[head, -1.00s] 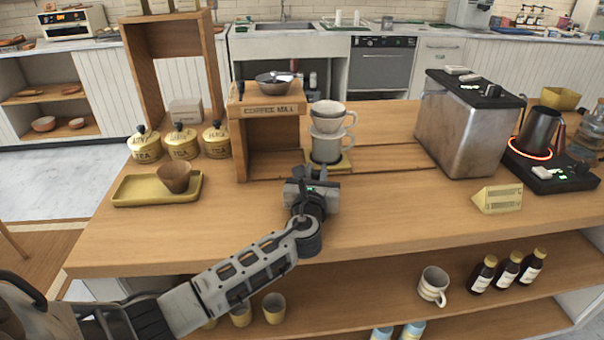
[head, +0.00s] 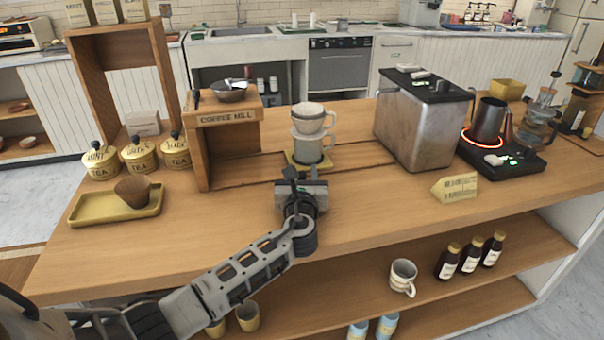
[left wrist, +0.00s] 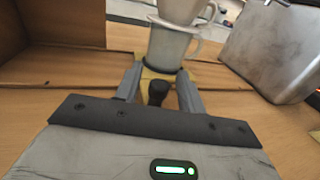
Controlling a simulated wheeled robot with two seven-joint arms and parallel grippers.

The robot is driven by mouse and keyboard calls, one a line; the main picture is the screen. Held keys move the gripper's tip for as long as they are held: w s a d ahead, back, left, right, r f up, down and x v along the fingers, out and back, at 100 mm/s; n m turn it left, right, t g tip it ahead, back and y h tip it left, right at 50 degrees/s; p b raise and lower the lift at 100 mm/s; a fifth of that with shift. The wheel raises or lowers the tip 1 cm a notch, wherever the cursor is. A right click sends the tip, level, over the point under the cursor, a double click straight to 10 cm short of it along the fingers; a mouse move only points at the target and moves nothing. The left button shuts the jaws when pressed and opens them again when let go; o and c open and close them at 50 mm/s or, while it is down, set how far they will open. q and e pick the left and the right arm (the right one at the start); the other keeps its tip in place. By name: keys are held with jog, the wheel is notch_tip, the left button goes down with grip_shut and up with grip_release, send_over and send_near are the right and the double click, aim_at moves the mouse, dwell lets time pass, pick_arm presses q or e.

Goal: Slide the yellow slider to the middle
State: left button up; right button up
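The yellow slider (head: 292,161) is a flat yellow plate on the counter, right of the coffee mill box. A pale cup (head: 308,147) with a dripper (head: 313,117) on top stands on it. In the left wrist view the slider (left wrist: 151,75) shows behind a black knob (left wrist: 158,92). My left gripper (head: 297,176) is at the slider's near side. Its two fingers are apart, one on each side of the knob, with gaps visible; it looks open and not clamped. My right gripper is not in view.
A dark groove (left wrist: 60,85) runs across the counter to both sides of the slider. The coffee mill box (head: 228,150) stands close on the left. A metal machine (head: 418,130) stands to the right, with bare counter between. A yellow sign (head: 455,187) lies nearer the front.

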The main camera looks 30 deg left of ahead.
pick_arm(q)
jog(key=shift+s+d+f, duration=0.1)
jog(key=shift+s+d, duration=0.1)
jog(key=shift+s, duration=0.15)
jog(key=v, duration=1.3)
jog(key=shift+s+d, duration=0.2)
jog(key=shift+s, duration=0.15)
jog(key=shift+s+d, duration=0.3)
jog(key=shift+s, duration=0.35)
